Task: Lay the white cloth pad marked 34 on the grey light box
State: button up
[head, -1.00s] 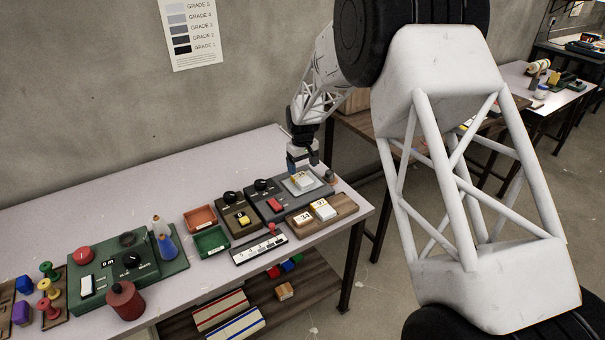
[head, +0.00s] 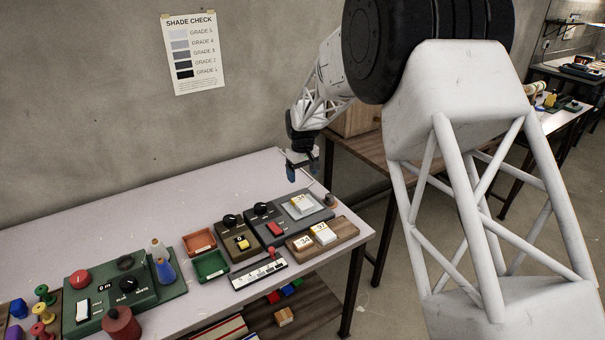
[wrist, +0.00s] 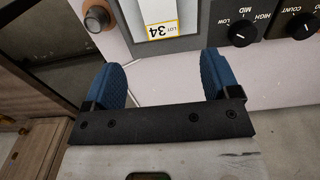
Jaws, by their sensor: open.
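The grey light box (head: 318,219) stands at the right end of the bench, with a pale square panel, a black knob and a red button. The white cloth pad marked 34 (head: 301,204) lies flat on that panel. My gripper (head: 303,174) is in the air above and behind the light box, clear of the pad. In the wrist view its two blue fingers (wrist: 168,78) are wide apart with nothing between them.
A wooden tray (head: 344,232) in front of the light box holds white pieces marked 34 and 97. A box with a yellow button (head: 238,241), red and green trays and a white scale strip (head: 259,274) stand to the left. The bench behind is clear.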

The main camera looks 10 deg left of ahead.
dwell(0.5)
jog(key=s+d+r+m+t, duration=0.1)
jog(key=s+d+r+m, duration=0.1)
jog(key=s+d+r, duration=0.9)
jog(key=s+d+r+m, duration=0.2)
jog(key=s+d+r, duration=0.65)
jog(key=d, duration=0.45)
jog(key=s+d+m, duration=0.1)
jog(key=s+d, duration=0.4)
jog(key=s, duration=0.5)
jog(key=s+d+m+t, duration=0.1)
jog(key=s+d, duration=0.3)
jog(key=s, duration=0.7)
jog(key=s+d+m, duration=0.3)
jog(key=s+d, duration=0.2)
jog(key=s, duration=0.6)
jog(key=shift+s+d+f+t, duration=0.2)
jog(key=shift+d+f+t, duration=0.1)
jog(key=shift+f, duration=0.15)
